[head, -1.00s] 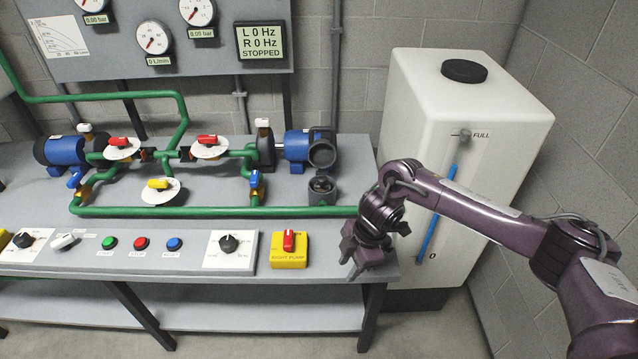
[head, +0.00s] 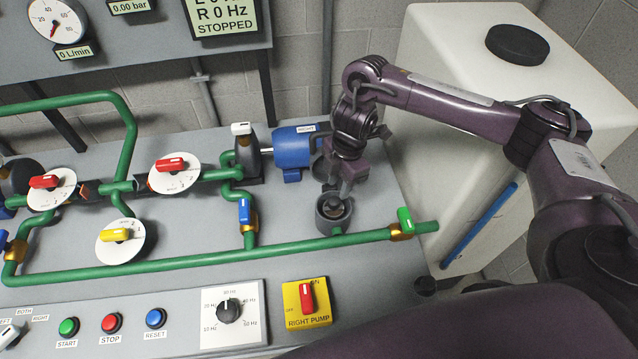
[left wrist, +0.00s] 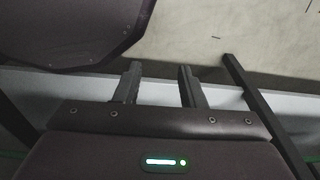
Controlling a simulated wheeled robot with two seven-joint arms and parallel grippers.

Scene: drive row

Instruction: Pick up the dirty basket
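A dark grey strainer cup (head: 333,222) stands on the bench at the right end of the green piping, below the blue right pump. Its top is open. A dirty basket cannot be made out clearly; the inside of the cup is small, dark and partly covered by my fingers. My right gripper (head: 338,198) points down, with its fingertips at the mouth of the cup. Whether the fingers are closed on anything is hidden. My left gripper (left wrist: 158,82) shows in the left wrist view with its two fingers apart and nothing between them.
The blue pump motor (head: 293,147) is close left of my right gripper. A green-handled valve (head: 403,222) is to the right of the cup. The white tank (head: 430,150) stands behind my right arm. The yellow switch box (head: 306,304) sits at the front.

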